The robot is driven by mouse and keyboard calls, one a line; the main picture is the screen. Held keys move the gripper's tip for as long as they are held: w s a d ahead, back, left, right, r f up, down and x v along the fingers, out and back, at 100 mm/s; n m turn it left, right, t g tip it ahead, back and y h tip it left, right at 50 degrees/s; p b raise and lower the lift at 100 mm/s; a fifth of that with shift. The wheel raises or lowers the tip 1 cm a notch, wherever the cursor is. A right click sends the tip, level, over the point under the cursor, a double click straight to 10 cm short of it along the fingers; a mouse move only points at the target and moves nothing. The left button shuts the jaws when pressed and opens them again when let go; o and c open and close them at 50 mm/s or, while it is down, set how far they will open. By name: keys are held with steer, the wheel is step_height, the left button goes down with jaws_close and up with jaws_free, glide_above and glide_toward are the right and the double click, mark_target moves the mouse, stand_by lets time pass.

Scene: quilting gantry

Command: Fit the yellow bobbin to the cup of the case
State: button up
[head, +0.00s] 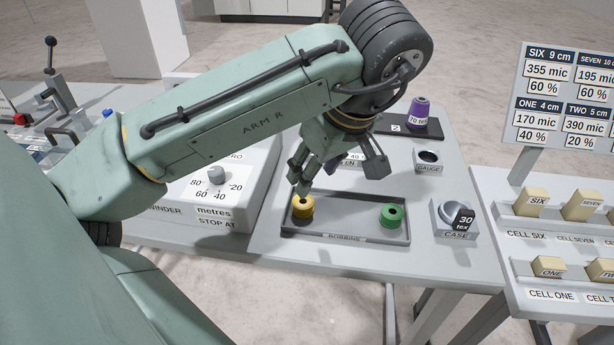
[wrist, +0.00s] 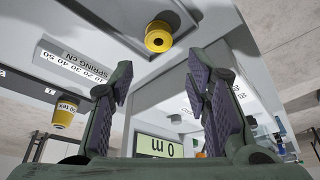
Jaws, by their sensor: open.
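The yellow bobbin (head: 302,209) stands in the left end of the grey bobbins tray (head: 345,235). It also shows in the wrist view (wrist: 158,38), at the top middle, past the fingertips and apart from them. My gripper (head: 338,172) is open and empty above the tray. Its left finger is close above the yellow bobbin in the head view; whether it touches cannot be told there. The case (head: 456,234) is right of the tray. Its round metal cup (head: 450,209) is partly hidden by a dark "30 tex" tag. The fingers (wrist: 160,88) stand wide apart in the wrist view.
A green bobbin (head: 391,216) stands at the tray's right end. A gauge block (head: 428,160) and a purple cone (head: 420,112) are behind the case. The winder box (head: 215,195) with a dial stands left of the tray. A panel of labelled cells is at the right.

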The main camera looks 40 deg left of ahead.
mark_target(305, 199)
steer(key=b+x, duration=0.6)
steer(key=x, duration=0.4)
steer(key=shift+d+b, duration=0.2)
steer(key=shift+b, duration=0.2)
steer(key=c, duration=0.6)
